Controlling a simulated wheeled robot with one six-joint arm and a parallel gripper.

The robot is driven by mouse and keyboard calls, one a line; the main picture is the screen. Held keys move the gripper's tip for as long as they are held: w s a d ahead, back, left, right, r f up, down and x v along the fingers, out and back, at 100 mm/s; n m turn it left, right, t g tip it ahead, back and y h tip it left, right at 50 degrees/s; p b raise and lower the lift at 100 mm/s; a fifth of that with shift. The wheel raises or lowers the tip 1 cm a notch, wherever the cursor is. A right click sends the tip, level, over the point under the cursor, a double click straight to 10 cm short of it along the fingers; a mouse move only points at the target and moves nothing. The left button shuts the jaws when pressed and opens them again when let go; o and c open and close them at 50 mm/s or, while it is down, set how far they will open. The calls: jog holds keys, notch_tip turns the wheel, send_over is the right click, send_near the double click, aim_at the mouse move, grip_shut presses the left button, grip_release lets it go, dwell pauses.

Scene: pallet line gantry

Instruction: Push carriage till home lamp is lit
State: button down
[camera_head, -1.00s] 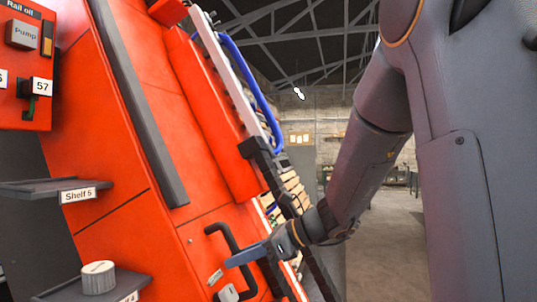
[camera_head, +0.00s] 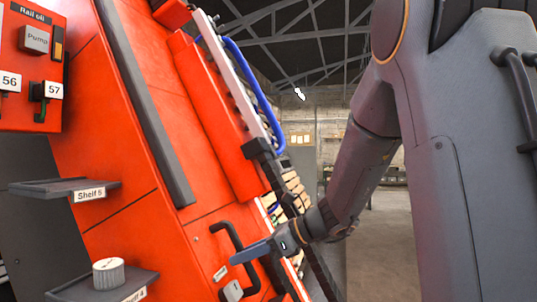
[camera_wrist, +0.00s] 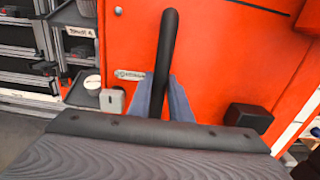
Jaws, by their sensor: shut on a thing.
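The orange carriage (camera_head: 120,150) fills the left half of the head view, and its orange face (camera_wrist: 225,50) fills much of the wrist view. A black bar handle (camera_head: 228,245) stands out from its lower part. The handle (camera_wrist: 168,45) runs up between the two blue fingers of my gripper (camera_wrist: 163,98) in the wrist view. My gripper (camera_head: 250,252) is shut on the handle, with one finger on each side of it. A small label plate (camera_wrist: 130,75) is beside the handle. I cannot make out a home lamp in either view.
Shelf 5 (camera_head: 65,186) and Shelf 4 (camera_head: 95,287) jut out at the left, the lower one holding a white round container (camera_head: 107,273). A pump panel (camera_head: 32,60) is at upper left. A dark block (camera_wrist: 248,117) sits right of the handle. Open floor (camera_head: 385,250) lies at right.

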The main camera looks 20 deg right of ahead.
jog(key=w+d, duration=0.2)
jog(key=w, duration=0.1)
jog(key=shift+d, duration=0.1)
jog(key=shift+w+d+p, duration=0.15)
jog(key=shift+w+p, duration=0.1)
jog(key=shift+p, duration=0.05)
jog(key=shift+w+d+p, duration=0.2)
jog(key=shift+w+d, duration=0.55)
jog(key=shift+w, duration=0.3)
jog(key=shift+w+d+p, duration=0.15)
jog(key=shift+w+d, duration=0.6)
jog(key=shift+w, duration=0.3)
jog(key=shift+s+a, duration=0.15)
jog(key=shift+s, duration=0.15)
jog(key=shift+r, duration=0.1)
